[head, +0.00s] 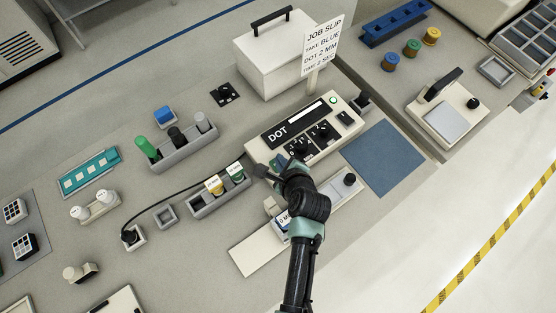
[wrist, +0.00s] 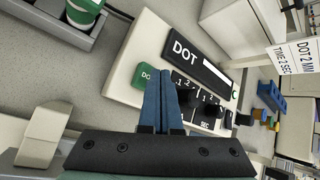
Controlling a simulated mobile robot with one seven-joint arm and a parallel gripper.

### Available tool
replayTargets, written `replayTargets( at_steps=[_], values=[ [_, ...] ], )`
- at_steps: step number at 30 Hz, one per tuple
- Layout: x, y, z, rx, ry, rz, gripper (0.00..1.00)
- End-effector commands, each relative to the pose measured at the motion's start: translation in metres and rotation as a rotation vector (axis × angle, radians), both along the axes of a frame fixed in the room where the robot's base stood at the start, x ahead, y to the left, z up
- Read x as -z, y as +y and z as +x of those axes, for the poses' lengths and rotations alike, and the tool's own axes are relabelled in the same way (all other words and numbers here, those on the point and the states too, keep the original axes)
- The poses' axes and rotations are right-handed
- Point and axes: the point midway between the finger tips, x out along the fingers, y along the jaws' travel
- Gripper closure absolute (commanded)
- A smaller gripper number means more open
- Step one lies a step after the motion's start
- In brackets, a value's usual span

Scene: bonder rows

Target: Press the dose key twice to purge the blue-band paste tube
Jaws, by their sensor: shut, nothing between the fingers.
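The cream dispenser box (head: 330,140) marked DOT stands in the middle of the bench. The green dose key (wrist: 146,76), its label partly covered, shows on its panel in the wrist view; in the head view my arm hides it. My gripper (wrist: 165,74) is shut and empty, its blue fingers together. The fingertips overlap the panel between the green key and the black dials (wrist: 184,90). I cannot tell whether they touch the panel. A rack (head: 207,207) left of my gripper holds yellow and green banded tubes. I cannot make out a blue-band tube.
The job slip sign (head: 322,42) stands behind the dispenser. A black cable (head: 175,195) crosses the bench to the left. A tube holder (head: 185,150) stands further left. A blue mat (head: 384,158) lies clear at the right.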

Motion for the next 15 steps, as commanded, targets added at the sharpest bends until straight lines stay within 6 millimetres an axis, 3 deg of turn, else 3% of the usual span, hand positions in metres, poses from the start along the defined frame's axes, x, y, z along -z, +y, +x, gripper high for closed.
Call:
replayTargets(
  at_steps=[15],
  values=[
    [0.0063, -0.0001, 0.0002, 0.0, 0.0, 0.0, 1.0]
  ],
)
